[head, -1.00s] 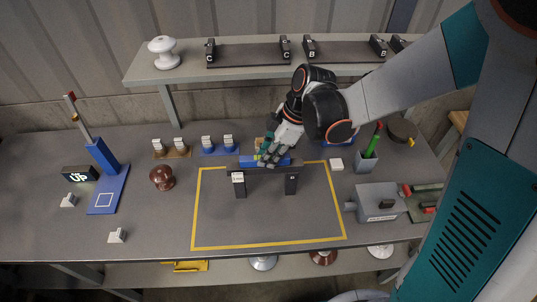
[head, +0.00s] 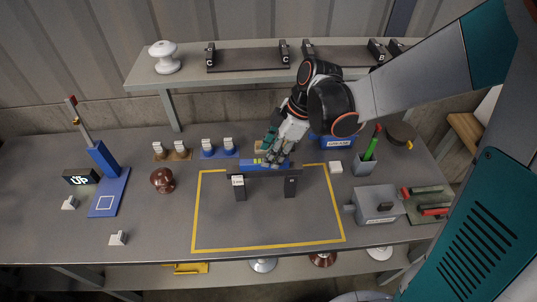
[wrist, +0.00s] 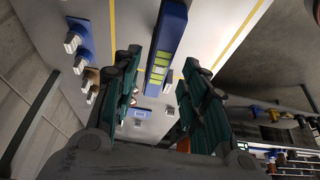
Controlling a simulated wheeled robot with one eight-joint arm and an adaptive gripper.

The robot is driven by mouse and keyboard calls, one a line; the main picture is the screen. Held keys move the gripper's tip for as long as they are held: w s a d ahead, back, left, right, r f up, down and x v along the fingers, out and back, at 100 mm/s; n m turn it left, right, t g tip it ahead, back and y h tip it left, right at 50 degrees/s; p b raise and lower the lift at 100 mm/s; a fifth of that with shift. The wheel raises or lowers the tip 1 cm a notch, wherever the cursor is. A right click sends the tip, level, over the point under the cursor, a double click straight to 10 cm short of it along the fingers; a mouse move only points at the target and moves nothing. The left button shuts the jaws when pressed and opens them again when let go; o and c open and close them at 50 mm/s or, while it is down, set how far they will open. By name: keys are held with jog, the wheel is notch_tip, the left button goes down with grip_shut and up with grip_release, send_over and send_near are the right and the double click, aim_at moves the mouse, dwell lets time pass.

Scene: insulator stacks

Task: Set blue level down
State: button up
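The blue level (head: 249,164), with yellow-green windows, lies along the top of a dark bar (head: 263,174) held up by two short dark posts. In the wrist view the level (wrist: 168,40) runs between my two green fingers, with gaps visible on both sides. My gripper (head: 271,160) is over the right part of the level in the head view and hides some of it. In the wrist view my gripper (wrist: 160,62) has its fingers spread apart, seemingly not pressing on the level.
A yellow outline (head: 270,246) surrounds the posts, with clear tabletop in front. A brown insulator (head: 163,180) and blue stand (head: 104,175) are left. Small white-topped pieces (head: 208,146) stand behind. A pen cup (head: 366,163) and grey box (head: 376,205) are right. A shelf (head: 230,78) runs behind.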

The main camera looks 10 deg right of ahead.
jog(key=p+v, duration=0.2)
jog(key=v, duration=0.7)
jog(key=s+d+r+m+t+h, duration=0.4)
jog(key=s+d+r+m+t, duration=0.3)
jog(key=s+m, duration=0.5)
jog(key=shift+s+d+m+h, duration=0.35)
jog(key=shift+d+m, duration=1)
jog(key=shift+m, duration=1.45)
notch_tip(320, 180, down, 3)
jog(key=b, duration=0.3)
jog(key=shift+f, duration=0.1)
